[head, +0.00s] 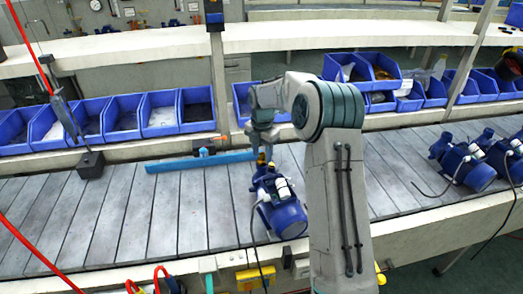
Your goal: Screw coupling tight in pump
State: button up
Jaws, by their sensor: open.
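A blue pump (279,203) stands on the slatted conveyor in the middle of the head view, with a cable hanging from its near side. A small yellow brass-coloured coupling (261,159) sits upright at the pump's far top end. My gripper (262,147) points down right above the coupling. It is open; the fingers are small here, and I cannot tell whether they touch the coupling or surround it. How deep the coupling sits in the pump is too small to see.
A blue bar (200,161) lies on the conveyor left of the pump. More blue pumps (466,166) stand at the right. Blue bins (122,117) line the shelf behind. A tool (66,115) hangs at the left over a dark block (91,163).

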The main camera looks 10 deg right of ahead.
jog(key=shift+n, duration=0.8)
jog(key=shift+p, duration=0.3)
jog(key=shift+c, duration=0.3)
grip_shut()
jog(key=m, duration=0.3)
jog(key=shift+d+f+m, duration=0.1)
jog(key=shift+m, duration=0.2)
jog(key=shift+s+m, duration=0.1)
jog(key=shift+m, duration=1.6)
